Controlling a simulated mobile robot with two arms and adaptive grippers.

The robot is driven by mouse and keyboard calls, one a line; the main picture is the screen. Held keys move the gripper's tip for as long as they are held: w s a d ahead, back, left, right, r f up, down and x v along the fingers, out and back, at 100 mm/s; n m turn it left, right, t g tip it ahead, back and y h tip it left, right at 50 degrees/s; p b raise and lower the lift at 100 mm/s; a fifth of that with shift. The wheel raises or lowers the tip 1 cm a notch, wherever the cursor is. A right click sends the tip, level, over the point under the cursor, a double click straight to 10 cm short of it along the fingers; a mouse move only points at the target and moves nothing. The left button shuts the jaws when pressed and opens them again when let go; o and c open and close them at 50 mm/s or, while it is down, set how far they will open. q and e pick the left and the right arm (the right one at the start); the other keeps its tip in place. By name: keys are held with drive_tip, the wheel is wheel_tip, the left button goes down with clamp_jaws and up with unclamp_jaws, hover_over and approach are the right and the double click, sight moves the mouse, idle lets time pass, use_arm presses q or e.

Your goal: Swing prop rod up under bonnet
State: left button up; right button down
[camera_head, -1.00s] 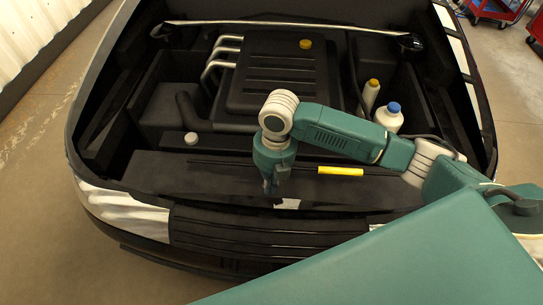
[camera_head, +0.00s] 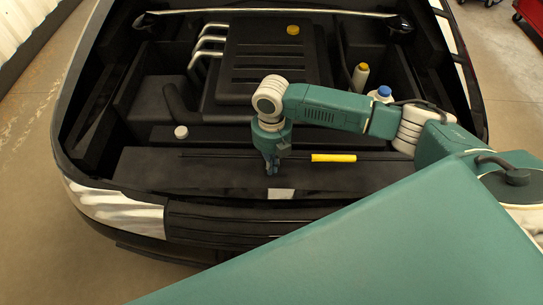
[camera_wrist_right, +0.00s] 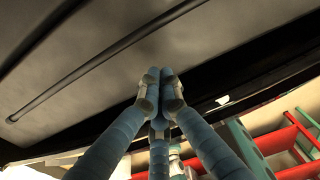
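The prop rod (camera_head: 220,156) is a thin black rod lying along the dark front panel of the engine bay, with a yellow sleeve (camera_head: 333,158) toward its right. In the right wrist view the dark rod (camera_wrist_right: 85,73) runs diagonally over the panel. My right gripper (camera_head: 271,170) points down at the panel, left of the yellow sleeve and near the rod. Its fingertips (camera_wrist_right: 160,88) are together, with nothing seen between them, and the rod shows apart from them. The bonnet is not identifiable in these views. My left gripper is not in view.
The engine cover (camera_head: 272,65) fills the bay's middle. A blue-capped bottle (camera_head: 382,94) and a yellow-capped bottle (camera_head: 360,77) stand right, partly behind my arm. A silver bar (camera_head: 270,12) crosses the back. A white label (camera_head: 282,193) lies near the gripper. Red structures (camera_wrist_right: 285,140) show lower right in the wrist view.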

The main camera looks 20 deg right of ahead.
wheel_tip(320, 180, down, 4)
drive_tip(key=shift+s+r, duration=0.1)
drive_tip(key=shift+s, duration=0.05)
drive_tip(key=shift+w+d+r+p, duration=0.2)
drive_tip(key=shift+w+r, duration=0.05)
drive_tip(key=shift+w, duration=0.25)
drive_tip(key=shift+w+d+r+p, duration=0.15)
drive_tip(key=shift+w+r+p, duration=0.1)
drive_tip(key=shift+w, duration=0.2)
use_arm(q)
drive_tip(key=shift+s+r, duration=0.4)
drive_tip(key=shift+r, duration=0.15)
use_arm(e)
drive_tip(key=shift+w+d+r, duration=0.3)
drive_tip(key=shift+w+r, duration=0.1)
drive_tip(key=shift+w, duration=0.2)
